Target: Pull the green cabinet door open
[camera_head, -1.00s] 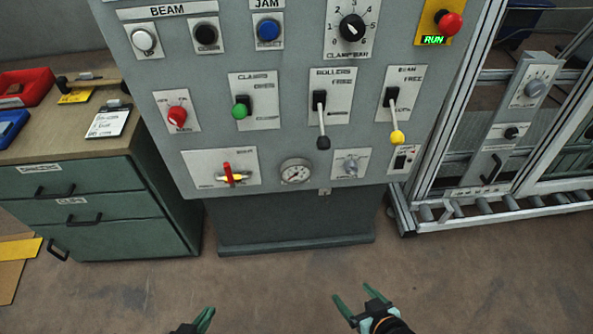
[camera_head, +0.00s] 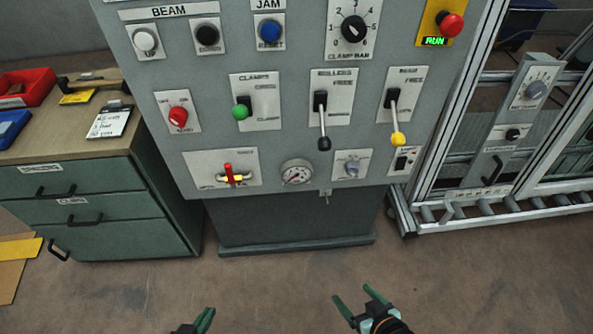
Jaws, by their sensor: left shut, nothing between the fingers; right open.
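The green cabinet (camera_head: 170,195) stands at the left under a wooden bench top. Its front has two drawers with dark bar handles. My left gripper (camera_head: 207,316) is shut and empty at the bottom edge, only partly in view, well to the right of that handle. My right gripper (camera_head: 353,293) is open and empty at the bottom, farther right. Neither gripper touches anything.
A grey control panel (camera_head: 275,150) with knobs and levers stands upright in the middle. A metal frame with rollers (camera_head: 500,208) is at the right. Red (camera_head: 25,87) and blue (camera_head: 12,127) bins sit on the bench top.

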